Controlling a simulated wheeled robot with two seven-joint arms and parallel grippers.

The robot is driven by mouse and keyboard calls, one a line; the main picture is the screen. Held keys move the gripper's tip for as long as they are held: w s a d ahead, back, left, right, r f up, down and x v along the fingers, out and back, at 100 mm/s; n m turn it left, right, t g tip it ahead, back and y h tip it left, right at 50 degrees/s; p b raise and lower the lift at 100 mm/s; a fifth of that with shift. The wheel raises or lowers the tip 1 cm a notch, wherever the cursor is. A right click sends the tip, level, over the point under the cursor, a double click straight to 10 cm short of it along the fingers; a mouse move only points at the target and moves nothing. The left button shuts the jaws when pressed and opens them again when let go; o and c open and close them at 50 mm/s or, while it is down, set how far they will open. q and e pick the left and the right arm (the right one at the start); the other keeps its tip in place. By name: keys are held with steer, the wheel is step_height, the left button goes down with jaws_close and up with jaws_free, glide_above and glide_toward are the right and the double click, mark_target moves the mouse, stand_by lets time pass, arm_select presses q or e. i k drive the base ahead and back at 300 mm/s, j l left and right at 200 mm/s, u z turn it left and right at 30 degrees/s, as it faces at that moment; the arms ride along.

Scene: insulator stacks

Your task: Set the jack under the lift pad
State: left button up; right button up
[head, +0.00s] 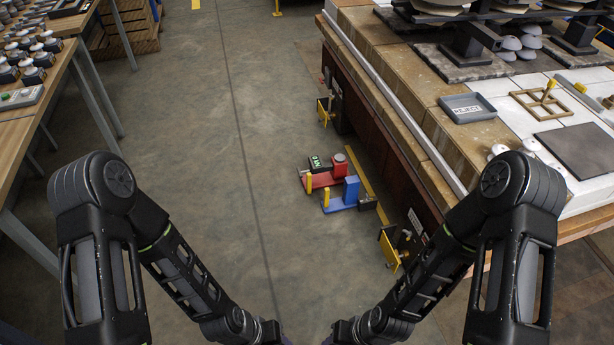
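A red jack (318,180) with a yellow handle post and a round-topped cylinder sits on the floor beside the bench. Just nearer to me, a blue jack (342,203) with a yellow post and a dark end block sits on the floor. I cannot tell for sure which fitting is the lift pad. A yellow bracket (324,112) projects from the bench's side farther off, and a similar yellow bracket (389,250) is nearer. Both my arms reach down to the bottom middle of the head view, where the frame cuts off both grippers.
The heavy bench (420,150) on the right holds a grey tray (467,107), a wooden frame and insulator stacks. A yellow floor line (366,182) runs along its foot. A table (22,108) with small parts stands at left. The grey floor (215,130) between is clear.

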mark_target(321, 175)
steer(key=i+j+u, duration=0.25)
steer(key=i, duration=1.05)
steer(key=i+l+u, duration=0.1)
steer(key=i+u, duration=0.2)
steer(key=i, duration=1)
